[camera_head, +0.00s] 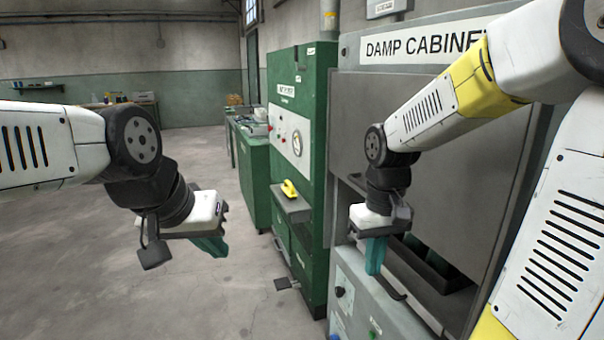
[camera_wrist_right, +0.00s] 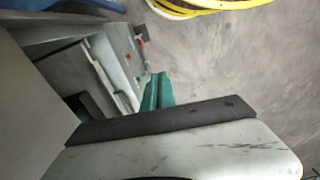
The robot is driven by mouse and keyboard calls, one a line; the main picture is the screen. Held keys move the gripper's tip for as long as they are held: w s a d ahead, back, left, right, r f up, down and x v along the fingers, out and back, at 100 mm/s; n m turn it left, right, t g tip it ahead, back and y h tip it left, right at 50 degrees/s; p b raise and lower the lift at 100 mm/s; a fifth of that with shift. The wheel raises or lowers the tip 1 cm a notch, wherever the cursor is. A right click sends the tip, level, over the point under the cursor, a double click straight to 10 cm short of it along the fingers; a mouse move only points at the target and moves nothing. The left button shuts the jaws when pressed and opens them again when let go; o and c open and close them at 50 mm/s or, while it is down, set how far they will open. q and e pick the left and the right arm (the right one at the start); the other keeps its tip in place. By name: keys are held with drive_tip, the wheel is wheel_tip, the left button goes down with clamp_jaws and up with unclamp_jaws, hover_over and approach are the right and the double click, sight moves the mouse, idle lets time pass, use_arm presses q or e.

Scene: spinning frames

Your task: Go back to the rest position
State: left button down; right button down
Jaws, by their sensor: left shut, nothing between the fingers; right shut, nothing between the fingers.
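My left gripper (camera_head: 212,246) hangs over open floor at the left of the head view, its teal fingers shut and empty. My right gripper (camera_head: 375,256) is in front of the damp cabinet (camera_head: 350,120), its teal fingers pointing down, shut and empty. The same teal fingers show in the right wrist view (camera_wrist_right: 157,92). The cabinet's lower opening, with a dark tray (camera_head: 432,268) inside, lies behind and to the right of the right gripper in the head view. Whether the right gripper touches the cabinet front cannot be told.
A green machine (camera_head: 312,150) with a gauge stands left of the cabinet, with a yellow object (camera_head: 289,188) on its small shelf. Green cabinets (camera_head: 253,165) stand further back. A cabinet handle (camera_head: 390,288) sits below the right gripper. The floor (camera_head: 120,290) at left is clear.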

drive_tip(key=s+a+r+m+t+y, duration=0.1)
drive_tip(key=s+r+m+t, duration=0.1)
drive_tip(key=s+r+t, duration=0.4)
wheel_tip(320, 180, up, 3)
drive_tip(key=shift+s+a+r+y, duration=0.1)
drive_tip(key=shift+s+a+y, duration=0.2)
drive_tip(key=shift+s+y, duration=0.15)
idle(0.4)
